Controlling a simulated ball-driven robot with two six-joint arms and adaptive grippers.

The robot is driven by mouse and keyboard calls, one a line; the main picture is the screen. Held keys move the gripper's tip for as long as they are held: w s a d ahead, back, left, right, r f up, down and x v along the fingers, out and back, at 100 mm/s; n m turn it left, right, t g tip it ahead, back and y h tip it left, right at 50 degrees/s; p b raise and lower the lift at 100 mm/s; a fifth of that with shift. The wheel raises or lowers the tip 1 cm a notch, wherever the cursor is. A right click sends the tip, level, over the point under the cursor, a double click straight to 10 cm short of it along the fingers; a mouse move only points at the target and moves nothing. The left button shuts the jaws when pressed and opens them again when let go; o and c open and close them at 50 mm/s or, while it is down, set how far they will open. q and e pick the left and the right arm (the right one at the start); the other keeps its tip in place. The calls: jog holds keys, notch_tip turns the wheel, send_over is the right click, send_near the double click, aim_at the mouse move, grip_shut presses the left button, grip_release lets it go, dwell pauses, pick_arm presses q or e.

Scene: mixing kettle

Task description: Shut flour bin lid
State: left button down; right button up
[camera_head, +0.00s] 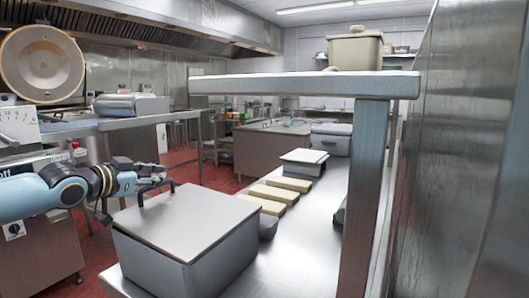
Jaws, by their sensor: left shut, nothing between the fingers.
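The flour bin (190,265) is a large grey box on the steel counter at the lower middle. Its flat pale grey lid (190,218) lies over the top of the box and looks level. Whether it is fully seated cannot be told. My left gripper (155,190) comes in from the left and is shut and empty. Its dark fingers are at the lid's far left edge, close to it; whether they touch cannot be told. My right gripper is not in view.
The steel counter (290,262) runs away to the right of the bin. Several beige blocks (270,192) and a smaller lidded box (304,160) stand farther along it. A raised shelf (300,86) on a thick post (362,190) bounds the right side and holds a beige container (355,50).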

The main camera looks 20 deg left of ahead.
pick_arm(q)
jog(key=shift+a+f+b, duration=0.15)
jog(key=shift+f+b, duration=0.15)
jog(key=shift+f, duration=0.3)
jog(key=shift+s+f, duration=0.1)
jog(key=shift+f, duration=0.05)
